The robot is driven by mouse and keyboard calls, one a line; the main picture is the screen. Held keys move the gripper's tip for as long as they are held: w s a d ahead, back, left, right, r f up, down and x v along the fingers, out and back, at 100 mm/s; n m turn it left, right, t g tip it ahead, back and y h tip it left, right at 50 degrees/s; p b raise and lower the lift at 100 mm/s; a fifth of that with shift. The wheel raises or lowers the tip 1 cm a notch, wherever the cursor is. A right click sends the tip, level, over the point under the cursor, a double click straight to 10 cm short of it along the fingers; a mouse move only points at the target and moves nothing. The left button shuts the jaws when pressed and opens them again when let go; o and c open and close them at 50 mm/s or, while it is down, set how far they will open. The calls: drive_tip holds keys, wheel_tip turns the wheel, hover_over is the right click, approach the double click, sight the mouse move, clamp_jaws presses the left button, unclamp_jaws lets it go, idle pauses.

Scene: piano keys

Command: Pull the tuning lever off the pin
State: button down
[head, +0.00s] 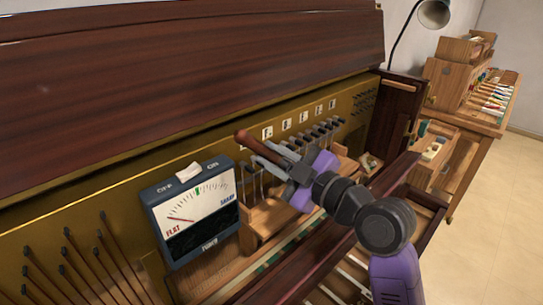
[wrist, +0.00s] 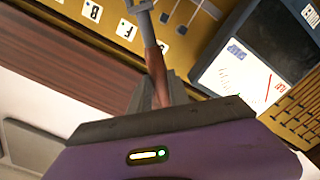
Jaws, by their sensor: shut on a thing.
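The tuning lever (head: 258,147) has a brown wooden handle, and my gripper (head: 281,163) is shut on it in front of the brass pin plate (head: 225,143). In the wrist view the handle (wrist: 154,62) rises from between the jaws of my gripper (wrist: 160,92). Its grey metal end (wrist: 140,6) reaches the top edge of the picture, beside the lettered plate. I cannot tell whether the lever is still around a pin. In the head view its metal end is hidden or cannot be made out.
A tuning meter (head: 198,212) with a FLAT and SHARP dial stands left of my gripper. Several tuning pins (head: 318,130) stand in a row under small letter labels. The dark wooden lid (head: 180,75) lies above. A workbench (head: 497,88) with tools stands at the far right.

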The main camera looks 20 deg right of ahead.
drive_tip(key=shift+s, duration=0.1)
drive_tip(key=shift+b+v, duration=1.1)
drive_tip(key=shift+v, duration=1.85)
